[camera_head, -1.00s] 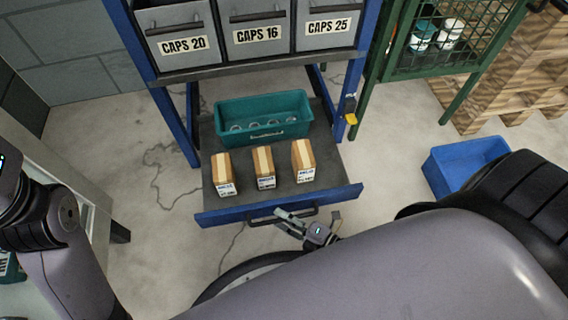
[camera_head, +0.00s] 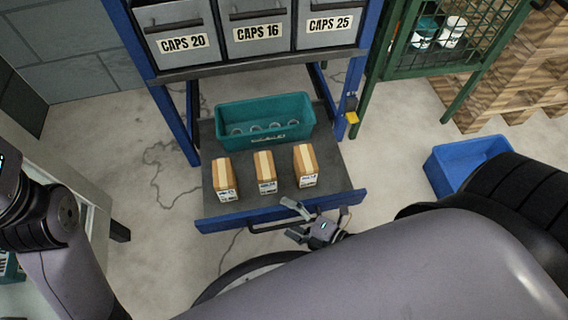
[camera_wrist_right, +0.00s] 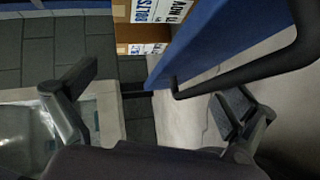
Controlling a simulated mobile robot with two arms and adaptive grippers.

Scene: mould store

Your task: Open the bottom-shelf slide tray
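The bottom-shelf slide tray (camera_head: 232,152) is pulled out from under the blue rack, with a dark deck and a blue front panel (camera_head: 222,219). Its black bar handle (camera_head: 265,229) runs along that panel and shows large in the right wrist view (camera_wrist_right: 250,70). My right gripper (camera_head: 297,221) is at the handle's right end. My left gripper is out of view; only my left arm shows at the left.
A teal bin (camera_head: 263,122) and three cartons (camera_head: 265,173) ride on the tray. Grey CAPS bins (camera_head: 258,38) sit above. A blue crate (camera_head: 455,170) is on the floor at right, near a green mesh cabinet (camera_head: 440,55).

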